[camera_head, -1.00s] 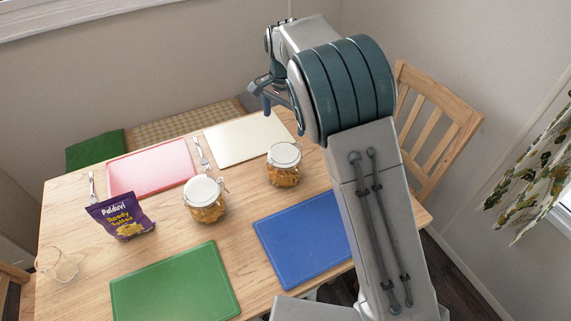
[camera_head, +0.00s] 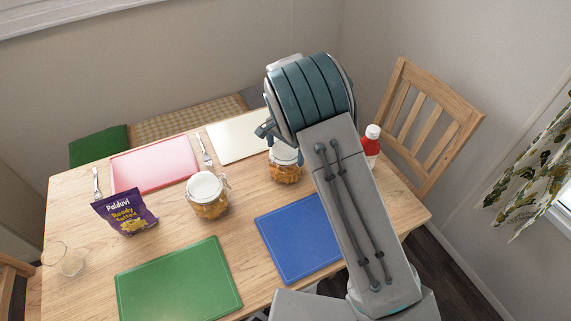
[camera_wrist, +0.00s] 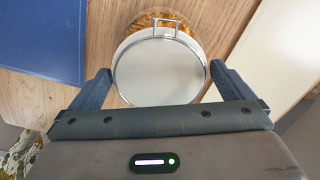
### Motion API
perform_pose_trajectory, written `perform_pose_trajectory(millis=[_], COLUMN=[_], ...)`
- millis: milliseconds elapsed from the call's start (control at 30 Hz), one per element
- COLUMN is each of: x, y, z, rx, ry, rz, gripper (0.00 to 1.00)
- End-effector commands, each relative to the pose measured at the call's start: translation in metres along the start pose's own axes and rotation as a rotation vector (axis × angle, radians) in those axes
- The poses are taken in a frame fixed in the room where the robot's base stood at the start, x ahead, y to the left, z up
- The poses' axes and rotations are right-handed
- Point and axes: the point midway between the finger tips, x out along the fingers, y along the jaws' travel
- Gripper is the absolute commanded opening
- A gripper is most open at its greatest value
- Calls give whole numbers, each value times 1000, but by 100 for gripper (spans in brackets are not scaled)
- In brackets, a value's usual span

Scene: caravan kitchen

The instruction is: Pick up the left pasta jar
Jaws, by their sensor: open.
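The left pasta jar (camera_head: 207,197), glass with a white lid, stands upright on the table, apart from my gripper. The right pasta jar (camera_head: 285,172), of the same kind, stands behind the blue board. My gripper (camera_head: 268,133) is over the right jar, partly hidden by my arm. In the wrist view, my open gripper (camera_wrist: 163,84) has a finger to each side of a round pale jar lid (camera_wrist: 158,70). The boards around it suggest this is the right jar. Contact cannot be told. The left jar does not show in the wrist view.
A blue board (camera_head: 298,238), green board (camera_head: 178,282), pink board (camera_head: 155,163) and cream board (camera_head: 238,138) lie on the wooden table (camera_head: 75,220). A purple snack bag (camera_head: 126,213), glass (camera_head: 66,260) and red bottle (camera_head: 371,147) stand near the edges.

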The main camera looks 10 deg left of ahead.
Motion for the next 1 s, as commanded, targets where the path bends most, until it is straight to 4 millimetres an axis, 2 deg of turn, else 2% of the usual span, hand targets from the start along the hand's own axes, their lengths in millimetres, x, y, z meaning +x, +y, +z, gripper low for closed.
perform_pose_trajectory(millis=[267, 567, 600, 867, 1000], x=[4, 3, 2, 0, -6], y=[0, 0, -1, -1, -1], z=[0, 0, 0, 0, 0], rx=[1, 1, 1, 0, 0], ry=[-1, 0, 1, 1, 1], rz=[0, -1, -3, -3, -4], gripper=[100, 17, 14, 14, 14])
